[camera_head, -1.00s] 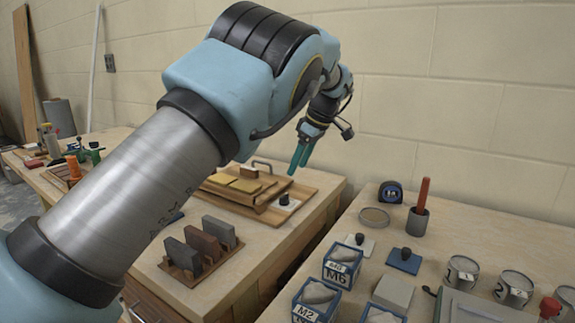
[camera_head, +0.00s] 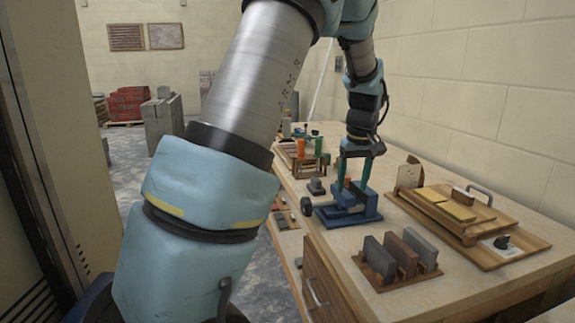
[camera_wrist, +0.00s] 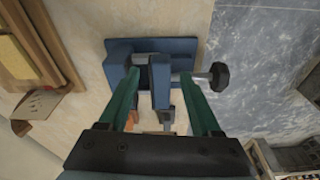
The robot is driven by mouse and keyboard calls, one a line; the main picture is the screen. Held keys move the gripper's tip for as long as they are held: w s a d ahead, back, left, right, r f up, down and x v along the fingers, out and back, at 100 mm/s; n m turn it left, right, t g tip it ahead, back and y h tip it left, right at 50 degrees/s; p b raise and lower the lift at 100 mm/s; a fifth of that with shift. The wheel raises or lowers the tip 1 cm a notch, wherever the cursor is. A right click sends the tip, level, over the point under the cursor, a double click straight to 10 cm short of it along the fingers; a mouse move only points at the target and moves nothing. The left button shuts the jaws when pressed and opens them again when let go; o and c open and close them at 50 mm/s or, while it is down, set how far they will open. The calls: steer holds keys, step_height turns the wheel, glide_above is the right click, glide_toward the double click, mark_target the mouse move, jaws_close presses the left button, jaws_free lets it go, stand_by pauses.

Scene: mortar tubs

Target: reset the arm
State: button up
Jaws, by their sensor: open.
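My gripper (camera_head: 359,171) is open, with its two green fingers pointing down over a blue bench device (camera_head: 349,212) that has a flat base and a black knob. In the wrist view the device (camera_wrist: 160,75) shows between and beyond the fingers of my gripper (camera_wrist: 162,95). Its upright blue part stands between the fingers, and I see no grip on it. I cannot tell whether a finger touches it. Something orange shows low between the fingers. My arm reaches out from the lower left of the head view.
A wooden rack of slabs (camera_head: 398,262) stands near the bench's front edge. Small tools and a wooden rack (camera_head: 300,158) stand behind the device. The floor (camera_head: 262,262) lies left of the bench.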

steer(key=s+a+f+m, duration=0.1)
steer(key=s+a, duration=0.2)
steer(key=a, duration=0.5)
steer(key=s+a+f, duration=0.1)
steer(key=s+a, duration=0.1)
steer(key=a, duration=0.5)
steer(key=s+a+f+m, duration=0.1)
steer(key=s+a+f, duration=0.1)
steer(key=s+a, duration=0.7)
steer(key=shift+s+f+m, duration=0.15)
steer(key=shift+s+m, duration=0.25)
steer(key=shift+s, duration=0.8)
